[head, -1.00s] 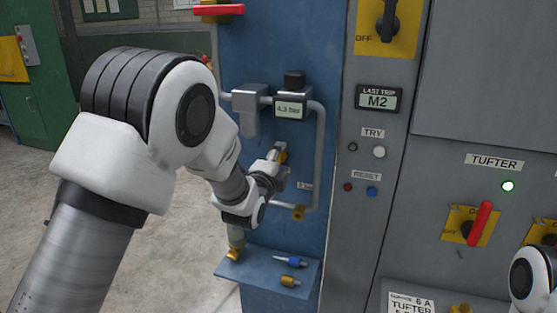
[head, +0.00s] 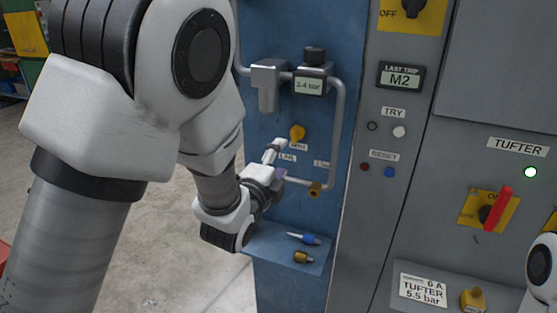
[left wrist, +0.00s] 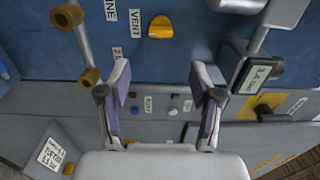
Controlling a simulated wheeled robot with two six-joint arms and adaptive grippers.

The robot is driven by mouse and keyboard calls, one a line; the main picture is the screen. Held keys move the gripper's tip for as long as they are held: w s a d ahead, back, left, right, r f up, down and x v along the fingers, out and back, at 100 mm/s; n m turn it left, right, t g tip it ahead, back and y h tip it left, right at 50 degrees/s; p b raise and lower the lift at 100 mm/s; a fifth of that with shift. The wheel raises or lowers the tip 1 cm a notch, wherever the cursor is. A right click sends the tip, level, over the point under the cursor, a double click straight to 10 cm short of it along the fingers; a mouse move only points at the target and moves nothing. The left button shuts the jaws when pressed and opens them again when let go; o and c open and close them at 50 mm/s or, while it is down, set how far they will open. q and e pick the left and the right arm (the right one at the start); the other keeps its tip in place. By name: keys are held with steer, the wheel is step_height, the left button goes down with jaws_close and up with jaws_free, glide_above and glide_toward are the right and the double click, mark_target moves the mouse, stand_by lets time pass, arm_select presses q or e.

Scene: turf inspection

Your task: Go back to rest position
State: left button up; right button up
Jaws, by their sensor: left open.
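My left gripper (left wrist: 162,90) is open and empty in the left wrist view, its two fingers apart. It also shows in the head view (head: 277,160), in front of the blue panel (head: 270,40), just below and left of a yellow knob (head: 297,132). In the left wrist view the yellow knob (left wrist: 160,27) sits beyond the fingertips by a VENT label (left wrist: 136,22), apart from them. The pressure gauge (head: 310,84) above reads 3.4 bar. My right gripper is out of view; only a piece of my right arm shows at the right edge.
A blue shelf (head: 275,244) below the gripper holds a blue-handled tool (head: 304,239) and a brass fitting (head: 303,257). A grey pipe (head: 340,130) with a brass end (head: 315,188) runs close by on the right. The grey TUFTER cabinet (head: 470,100) stands to the right.

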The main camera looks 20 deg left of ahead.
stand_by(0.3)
arm_select(q)
steer(key=s+a+f+n+g+p, duration=0.1)
steer(key=s+f+g, duration=0.2)
steer(key=f, duration=0.6)
steer(key=s+a+f+n+g+p, duration=0.1)
steer(key=s+f+g, duration=0.15)
steer(key=f, duration=0.65)
steer(key=s+a+f+n+g+p, duration=0.15)
steer(key=s+f, duration=0.25)
steer(key=f, duration=0.5)
steer(key=s+f+n+g, duration=0.3)
steer(key=s+f+n, duration=0.1)
steer(key=s, duration=0.4)
steer(key=s+f+n+g, duration=0.4)
steer(key=s+n, duration=0.2)
steer(key=s, duration=0.2)
steer(key=s+a+f+n+g, duration=0.1)
steer(key=s+f+n+g, duration=0.3)
steer(key=s, duration=0.5)
steer(key=shift+f+n+y+p, duration=0.3)
steer(key=shift+f+n+p, duration=0.05)
steer(key=shift+n, duration=0.4)
